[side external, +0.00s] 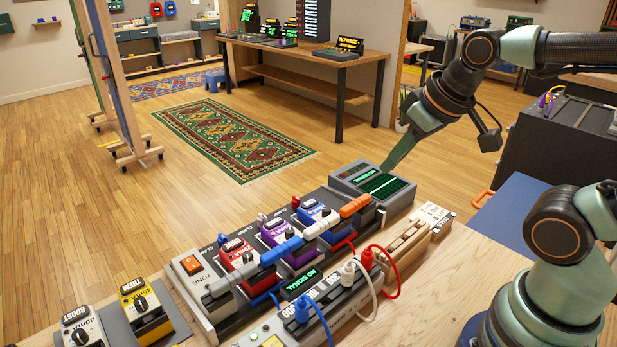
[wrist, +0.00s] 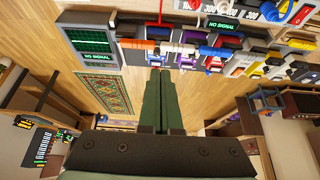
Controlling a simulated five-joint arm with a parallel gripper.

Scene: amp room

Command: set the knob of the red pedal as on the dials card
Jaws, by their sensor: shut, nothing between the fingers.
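The red pedal (side external: 236,253) sits on the dark pedalboard, between the grey tone unit and the purple pedal, in the side view. Its knob is too small to read, and a blue-and-grey cable piece passes close in front of it. The red pedal also shows in the wrist view (wrist: 213,68), small near the top. My gripper (side external: 386,170) is shut and empty, above the far right end of the board beside the screen unit, well away from the red pedal. Its green fingers lie together in the wrist view (wrist: 157,74). I cannot make out a dials card for certain.
A screen unit (side external: 372,186) stands at the board's right end. Purple (side external: 283,236) and blue (side external: 314,216) pedals stand right of the red one. Cables and plugs crowd the front. Yellow (side external: 145,308) and white (side external: 82,328) pedals sit at left.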

